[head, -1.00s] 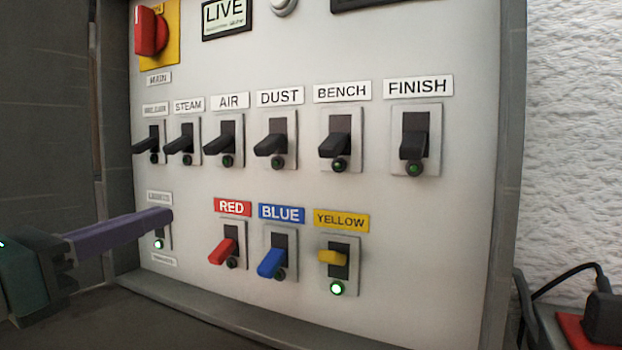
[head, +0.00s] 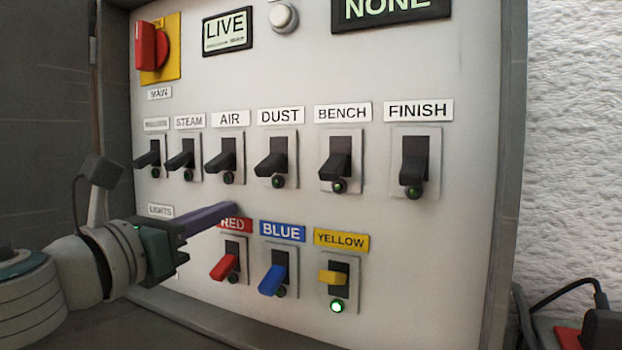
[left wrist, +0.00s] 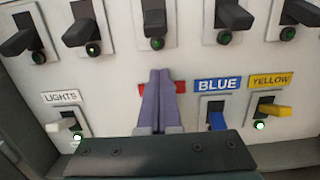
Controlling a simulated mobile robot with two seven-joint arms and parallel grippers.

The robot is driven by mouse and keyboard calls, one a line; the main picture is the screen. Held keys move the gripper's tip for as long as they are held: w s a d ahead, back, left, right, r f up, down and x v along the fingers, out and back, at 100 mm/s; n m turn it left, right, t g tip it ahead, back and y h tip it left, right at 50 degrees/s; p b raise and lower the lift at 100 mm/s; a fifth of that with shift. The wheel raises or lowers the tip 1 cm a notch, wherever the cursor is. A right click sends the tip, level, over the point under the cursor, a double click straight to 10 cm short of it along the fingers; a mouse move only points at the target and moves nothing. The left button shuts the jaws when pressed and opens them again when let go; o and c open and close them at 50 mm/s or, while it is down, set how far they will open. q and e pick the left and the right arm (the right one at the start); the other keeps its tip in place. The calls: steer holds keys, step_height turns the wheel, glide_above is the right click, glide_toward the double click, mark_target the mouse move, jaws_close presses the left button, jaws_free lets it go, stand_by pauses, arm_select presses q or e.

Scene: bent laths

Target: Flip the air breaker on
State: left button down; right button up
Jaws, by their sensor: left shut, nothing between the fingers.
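The air breaker (head: 220,159) is a black lever on a grey plate under the AIR label (head: 230,118), in the upper row. Its lever points down and its small lamp (head: 228,178) looks dark. In the left wrist view the air lever (left wrist: 153,23) is at top centre, just beyond the fingertips. My left gripper (head: 236,207) has its purple fingers shut with nothing between them. Its tips are below the air breaker, in front of the RED label, which they partly cover. It also shows in the left wrist view (left wrist: 158,75). My right gripper is not in view.
The steam (head: 181,160) and dust (head: 272,163) levers flank the air one closely. Red (head: 223,268), blue (head: 271,279) and yellow (head: 331,278) levers are below; the yellow lamp is lit. A red main switch (head: 148,46) is at upper left. A panel frame edge (head: 507,180) stands right.

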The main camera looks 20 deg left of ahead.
mark_target(208, 165)
arm_select(q)
steer(key=shift+s+r+p, duration=0.5)
steer(key=shift+r+p, duration=0.05)
steer(key=shift+r, duration=0.35)
steer(key=shift+s+r+p, duration=0.45)
steer(key=shift+r+p, duration=0.05)
steer(key=shift+r, duration=0.4)
